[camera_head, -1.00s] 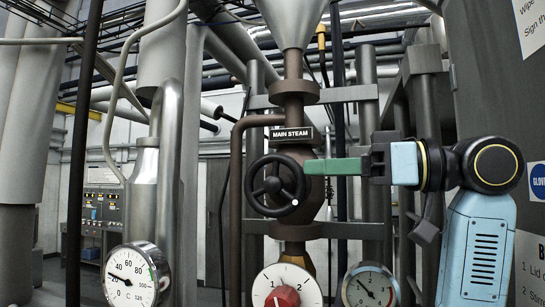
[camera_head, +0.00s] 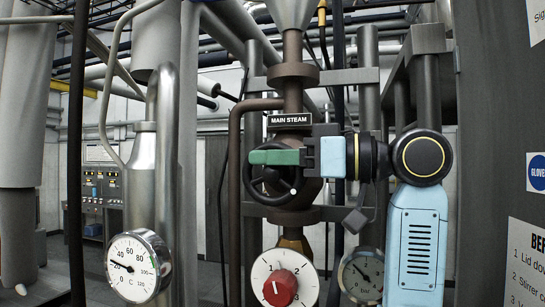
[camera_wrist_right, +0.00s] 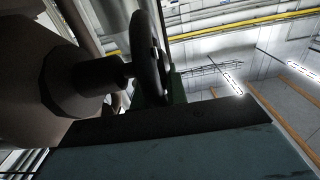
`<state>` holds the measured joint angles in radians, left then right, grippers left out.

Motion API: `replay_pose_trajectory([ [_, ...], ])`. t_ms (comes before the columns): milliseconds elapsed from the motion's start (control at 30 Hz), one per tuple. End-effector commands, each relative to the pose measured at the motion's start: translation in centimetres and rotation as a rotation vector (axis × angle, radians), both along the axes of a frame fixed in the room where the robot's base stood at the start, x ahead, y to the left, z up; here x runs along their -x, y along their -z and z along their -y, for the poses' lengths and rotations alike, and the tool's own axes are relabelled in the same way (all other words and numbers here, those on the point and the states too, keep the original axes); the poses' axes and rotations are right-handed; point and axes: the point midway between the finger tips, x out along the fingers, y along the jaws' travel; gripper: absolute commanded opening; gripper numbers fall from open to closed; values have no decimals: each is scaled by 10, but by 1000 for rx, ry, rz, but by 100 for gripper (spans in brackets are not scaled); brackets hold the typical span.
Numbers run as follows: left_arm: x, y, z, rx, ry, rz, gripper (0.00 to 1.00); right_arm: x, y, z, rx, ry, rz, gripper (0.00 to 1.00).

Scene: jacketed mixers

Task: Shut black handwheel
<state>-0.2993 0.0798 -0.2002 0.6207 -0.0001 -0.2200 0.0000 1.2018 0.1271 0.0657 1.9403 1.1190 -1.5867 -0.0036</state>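The black handwheel (camera_head: 268,201) is on the brown pipe under the MAIN STEAM sign (camera_head: 290,119), with a white dot at its lower right. My right gripper (camera_head: 272,157) reaches in from the right, its green fingers across the wheel's upper part and hiding some of it. In the right wrist view the wheel's rim (camera_wrist_right: 148,45) runs down to a green finger (camera_wrist_right: 177,88). The dark gripper body hides the contact, so I cannot tell whether the fingers hold the rim. My left gripper is not in view.
A red knob (camera_head: 280,288) on a white numbered dial is below the wheel. A round gauge (camera_head: 362,274) is at its lower right, a larger gauge (camera_head: 136,267) at lower left. A grey vertical pipe (camera_head: 367,90) stands close behind my right arm.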

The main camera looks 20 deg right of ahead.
Motion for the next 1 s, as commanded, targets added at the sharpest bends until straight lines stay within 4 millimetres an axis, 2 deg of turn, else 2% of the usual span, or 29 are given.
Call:
replay_pose_trajectory([
  [167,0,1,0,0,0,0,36,0,0,0,-2,0,2,0],
  [367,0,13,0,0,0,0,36,1,3,1,-43,0,28,0],
  [800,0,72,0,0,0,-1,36,5,8,7,-293,1,197,0],
  [1000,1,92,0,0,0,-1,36,6,8,9,-402,0,270,0],
])
